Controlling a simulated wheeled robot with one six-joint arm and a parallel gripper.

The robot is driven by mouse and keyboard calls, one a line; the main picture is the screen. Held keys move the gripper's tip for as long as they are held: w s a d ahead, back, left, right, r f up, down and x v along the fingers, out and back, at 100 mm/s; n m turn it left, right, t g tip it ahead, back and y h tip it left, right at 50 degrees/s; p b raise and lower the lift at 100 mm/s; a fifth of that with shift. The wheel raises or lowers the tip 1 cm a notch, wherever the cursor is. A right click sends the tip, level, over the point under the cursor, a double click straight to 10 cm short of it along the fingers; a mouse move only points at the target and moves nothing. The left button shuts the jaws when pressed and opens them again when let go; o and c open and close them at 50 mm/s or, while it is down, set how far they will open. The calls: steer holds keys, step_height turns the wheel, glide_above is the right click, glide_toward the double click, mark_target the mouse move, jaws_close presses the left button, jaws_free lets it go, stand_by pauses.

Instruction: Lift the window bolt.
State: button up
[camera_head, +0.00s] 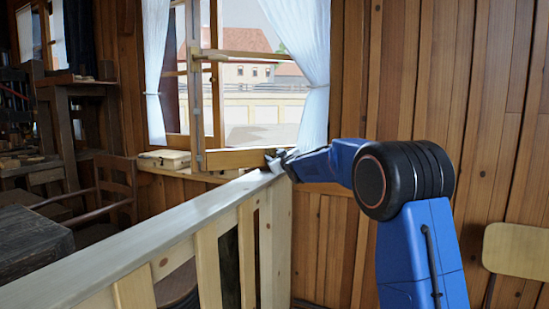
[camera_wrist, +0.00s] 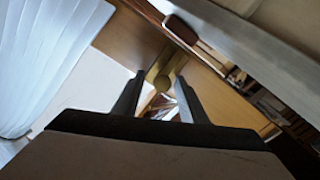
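The window bolt (camera_wrist: 162,81) shows in the wrist view as a small brass piece with a round knob, between my fingertips. My gripper (camera_wrist: 159,76) is open, with one dark finger on each side of the bolt. I see no clear grip on it, and contact cannot be told. In the head view my gripper (camera_head: 275,160) is at the bottom rail of the window (camera_head: 237,158), near the end of the railing. The bolt cannot be made out there.
A pale wooden railing (camera_head: 150,249) runs toward the window just below my gripper. White curtains (camera_head: 302,50) hang at the window, one close to my arm. A wooden box (camera_head: 165,158) lies on the sill. A chair (camera_head: 112,190) and dark table (camera_head: 30,240) stand left.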

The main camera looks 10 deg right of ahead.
steer(key=s+d, duration=0.3)
steer(key=s, duration=1.4)
steer(key=s+d+f+m+g+h, duration=0.25)
steer(key=s+f, duration=0.25)
steer(key=s, duration=0.7)
steer(key=s+d+f+m+g+h, duration=0.1)
steer(key=s+d+f+m+g, duration=0.2)
steer(key=s, duration=0.8)
steer(key=s+f+g, duration=0.2)
steer(key=s+f, duration=0.4)
steer(key=s, duration=0.5)
steer(key=s+a+f+m+g, duration=0.1)
steer(key=s+f+g, duration=0.2)
steer(key=s+f, duration=0.3)
steer(key=s+f+m+g, duration=0.1)
steer(key=s+f, duration=0.5)
steer(key=s, duration=1)
steer(key=shift+s+a+f+g, duration=0.25)
steer(key=shift+s+a+g, duration=0.05)
steer(key=shift+g, duration=0.45)
